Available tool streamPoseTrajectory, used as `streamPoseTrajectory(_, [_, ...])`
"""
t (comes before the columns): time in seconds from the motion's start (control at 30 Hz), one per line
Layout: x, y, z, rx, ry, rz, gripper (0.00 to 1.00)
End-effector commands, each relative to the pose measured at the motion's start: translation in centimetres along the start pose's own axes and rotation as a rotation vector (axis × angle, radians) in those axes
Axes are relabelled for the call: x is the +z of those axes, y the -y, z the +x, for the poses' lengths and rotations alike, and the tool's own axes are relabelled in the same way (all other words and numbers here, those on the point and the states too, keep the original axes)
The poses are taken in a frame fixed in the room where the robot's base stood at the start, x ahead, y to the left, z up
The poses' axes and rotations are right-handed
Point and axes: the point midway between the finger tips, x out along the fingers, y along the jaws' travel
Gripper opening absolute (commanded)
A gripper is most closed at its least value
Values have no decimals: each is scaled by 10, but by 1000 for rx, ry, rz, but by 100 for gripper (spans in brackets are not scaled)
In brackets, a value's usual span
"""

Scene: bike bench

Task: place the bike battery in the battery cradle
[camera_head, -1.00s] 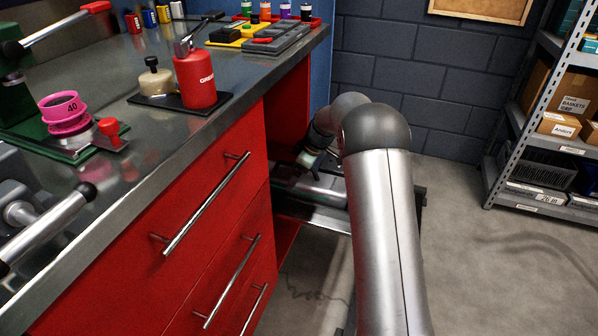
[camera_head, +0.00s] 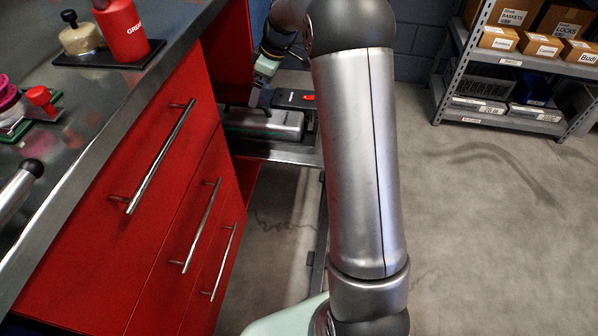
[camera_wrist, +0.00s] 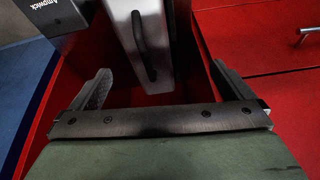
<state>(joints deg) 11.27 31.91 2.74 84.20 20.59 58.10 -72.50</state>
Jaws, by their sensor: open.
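The bike battery (camera_head: 268,122), a long silver body with a dark end, lies on a low pull-out shelf beside the red cabinet in the head view. In the wrist view the battery (camera_wrist: 124,22) shows its silver face and black handle. My gripper (camera_head: 262,100) is just above the battery in the head view. In the wrist view my gripper (camera_wrist: 160,72) is open, its fingers apart on either side of the battery's near end, with no grip on it. A black unit with a red piece (camera_head: 290,97) lies behind the battery; I cannot tell whether it is the cradle.
The red drawer cabinet (camera_head: 150,235) with long bar handles stands at left under the metal bench top (camera_head: 95,95). A dark lettered box (camera_wrist: 58,14) is at the upper left in the wrist view. Storage shelving (camera_head: 510,75) stands at back right. The floor at right is clear.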

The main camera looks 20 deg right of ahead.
Motion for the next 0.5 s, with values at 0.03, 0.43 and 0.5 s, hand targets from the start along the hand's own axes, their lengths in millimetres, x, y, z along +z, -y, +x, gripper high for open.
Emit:
streamPoseTrajectory(0.03, [6, 25, -11, 1, 28, 57, 100])
streamPoseTrajectory(0.43, [154, 269, -44, 123, 303, 764, 100])
streamPoseTrajectory(0.5, [176, 294, -42, 148, 324, 838, 100])
